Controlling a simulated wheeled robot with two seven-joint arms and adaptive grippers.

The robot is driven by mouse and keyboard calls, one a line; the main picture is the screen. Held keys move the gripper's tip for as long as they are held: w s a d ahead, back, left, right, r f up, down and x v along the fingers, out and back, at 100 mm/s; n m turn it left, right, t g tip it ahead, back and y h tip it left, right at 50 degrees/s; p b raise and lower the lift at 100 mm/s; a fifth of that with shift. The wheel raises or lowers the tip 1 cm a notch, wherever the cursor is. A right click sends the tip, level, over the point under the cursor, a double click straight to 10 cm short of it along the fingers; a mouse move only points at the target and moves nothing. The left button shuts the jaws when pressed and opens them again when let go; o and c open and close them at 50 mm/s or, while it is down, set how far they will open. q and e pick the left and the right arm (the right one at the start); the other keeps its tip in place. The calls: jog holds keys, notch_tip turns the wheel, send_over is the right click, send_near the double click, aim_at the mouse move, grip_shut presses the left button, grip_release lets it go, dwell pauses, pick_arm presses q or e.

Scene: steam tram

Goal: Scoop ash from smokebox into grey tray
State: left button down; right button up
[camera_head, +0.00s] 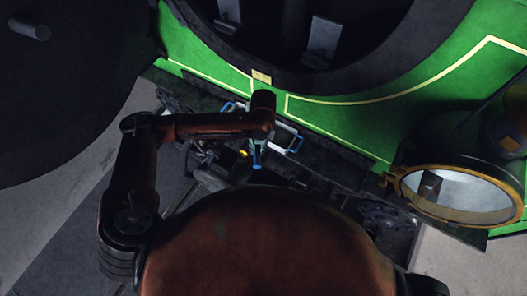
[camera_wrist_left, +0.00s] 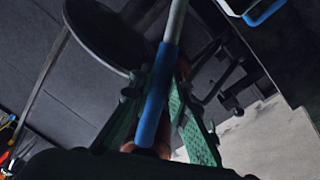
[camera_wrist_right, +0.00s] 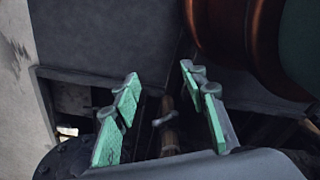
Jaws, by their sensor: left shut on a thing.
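My left gripper (camera_head: 257,143) is shut on a blue tool handle (camera_head: 257,160). In the left wrist view the green pads of the left gripper (camera_wrist_left: 165,105) close around this blue handle (camera_wrist_left: 150,122), which continues into a pale grey shaft; the tool's working end is not clearly seen. A tray with pale edges and blue handles (camera_head: 293,143) lies partly hidden under my left arm, and one corner shows in the left wrist view (camera_wrist_left: 265,13). The dark smokebox opening (camera_head: 375,35) is at the top. I cannot make out ash. My right gripper (camera_wrist_right: 160,80) is open and empty.
The green front plate (camera_head: 345,125) borders the smokebox. A large dark round door (camera_head: 70,100) fills the upper left. A brass-rimmed round lamp (camera_head: 455,195) stands at the right. Dark ledge and pipework lie beneath the tray.

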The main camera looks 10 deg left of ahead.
pick_arm(q)
jog(key=a+n+t+h+b, duration=0.1)
jog(key=h+b, duration=0.2)
jog(key=h, duration=0.1)
jog(key=a+n+t+h+b, duration=0.1)
jog(key=a+h+b, duration=0.1)
jog(key=h+b, duration=0.2)
jog(key=s+a+n+t+h+b, duration=0.1)
jog(key=a+t+h+b, duration=0.1)
jog(key=h, duration=0.3)
jog(key=shift+a+f+b, duration=0.1)
jog(key=shift+f+b, duration=0.1)
jog(key=shift+b, duration=0.7)
pick_arm(e)
notch_tip(320, 180, down, 11)
jog(key=w, duration=0.1)
jog(key=shift+f, duration=0.2)
pick_arm(q)
jog(key=shift+a+f, duration=0.1)
pick_arm(e)
jog(key=shift+w+a, duration=0.15)
jog(key=shift+a, duration=0.05)
pick_arm(q)
jog(key=shift+s, duration=0.1)
